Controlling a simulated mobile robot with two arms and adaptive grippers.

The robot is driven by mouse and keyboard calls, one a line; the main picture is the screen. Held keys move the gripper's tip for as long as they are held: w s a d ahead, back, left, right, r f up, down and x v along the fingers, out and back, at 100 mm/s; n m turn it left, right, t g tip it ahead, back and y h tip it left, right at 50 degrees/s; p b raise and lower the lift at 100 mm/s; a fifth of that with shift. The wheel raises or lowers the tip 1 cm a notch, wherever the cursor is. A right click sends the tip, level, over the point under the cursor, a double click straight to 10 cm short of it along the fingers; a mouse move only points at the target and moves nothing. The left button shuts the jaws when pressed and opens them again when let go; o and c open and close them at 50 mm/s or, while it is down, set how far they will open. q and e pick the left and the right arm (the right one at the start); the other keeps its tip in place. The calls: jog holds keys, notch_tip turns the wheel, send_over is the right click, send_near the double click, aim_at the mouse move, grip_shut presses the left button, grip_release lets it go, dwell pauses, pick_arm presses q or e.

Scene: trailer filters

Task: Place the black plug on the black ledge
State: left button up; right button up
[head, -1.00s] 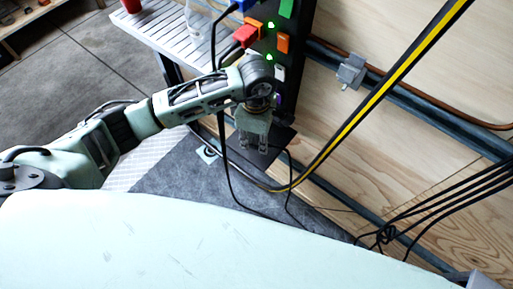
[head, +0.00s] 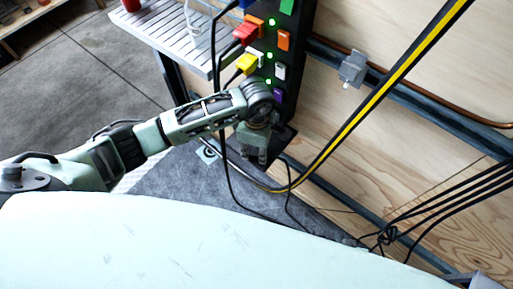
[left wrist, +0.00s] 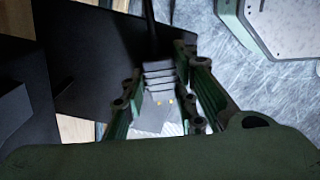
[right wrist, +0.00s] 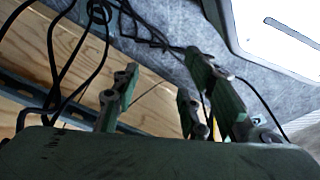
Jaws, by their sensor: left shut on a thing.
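The black ledge (left wrist: 95,45) is the flat dark plate behind and to the left of the plug there. In the head view the ledge (head: 236,158) lies at the foot of the black tower, and my left gripper (head: 253,160) is over it, fingers down. The plug is hidden there, and I cannot tell whether it touches the ledge. My right gripper (right wrist: 165,95) is open and empty.
The black socket tower (head: 290,60) carries red, yellow and other coloured plugs with green lights. Loose black cords hang beside my left arm. A yellow-black cable (head: 385,95) crosses in front. A slatted shelf (head: 165,30) stands left of the tower.

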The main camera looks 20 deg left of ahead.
aim_at(256, 151)
pick_arm(q)
jog(key=o, duration=1.2)
jog(key=shift+c, duration=0.2)
jog(key=shift+r, duration=0.1)
pick_arm(e)
jog(key=shift+r, duration=0.1)
pick_arm(q)
jog(key=shift+r, duration=0.1)
notch_tip(256, 151, up, 12)
jog(key=p, duration=0.1)
jog(key=shift+p, duration=0.3)
pick_arm(e)
jog(key=s+f, duration=0.2)
jog(key=f, duration=0.1)
jog(key=s+f, duration=0.1)
jog(key=shift+d+f, duration=0.2)
jog(key=shift+f, duration=0.2)
